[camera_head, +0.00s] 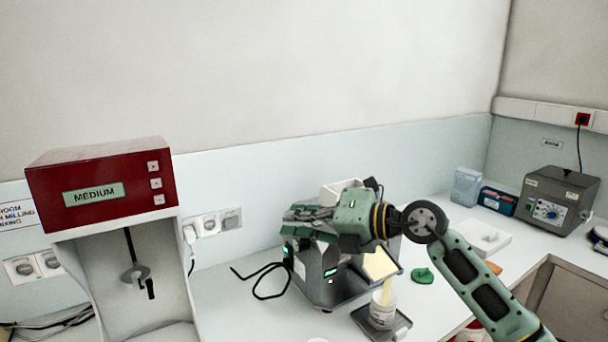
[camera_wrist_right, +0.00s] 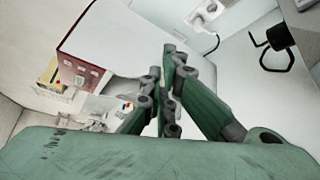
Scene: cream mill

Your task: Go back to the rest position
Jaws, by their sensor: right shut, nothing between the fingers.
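My right gripper (camera_head: 302,222) is in the middle of the head view, raised in front of a grey mill machine (camera_head: 322,284) and partly covering it. Its green fingers point left. In the right wrist view the fingers (camera_wrist_right: 168,72) are closed together with nothing between them. My right arm comes in from the lower right of the head view. My left gripper is not in view.
A red and white mixer (camera_head: 98,172) reading MEDIUM stands at the left. Below the mill, a white jar (camera_head: 382,310) stands on a dark plate. A green item (camera_head: 423,276), a white tray (camera_head: 482,238) and a grey bath unit (camera_head: 556,200) are to the right.

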